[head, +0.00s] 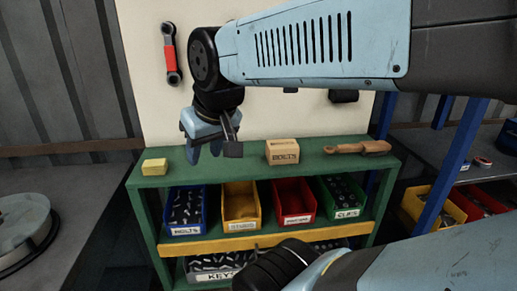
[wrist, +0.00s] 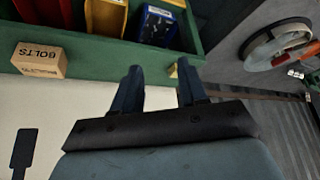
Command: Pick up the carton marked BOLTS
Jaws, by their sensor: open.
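The carton marked BOLTS (head: 283,152) is a small tan box standing on the green bench top (head: 237,166), right of my gripper. My gripper (head: 204,150) is open and empty, hanging over the left half of the bench and apart from the carton. In the wrist view the carton (wrist: 40,60) shows upside down at the upper left, well to the left of my two dark fingers (wrist: 158,75). Nothing lies between the fingers except bench edge behind them.
A yellow block (head: 154,167) sits at the bench's left end. A wooden-handled brush (head: 358,147) lies right of the carton. Bins in blue (head: 186,230), yellow (head: 241,225), red (head: 293,220) and green (head: 346,213) stand on the shelf below. A pale backboard (head: 290,115) rises behind.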

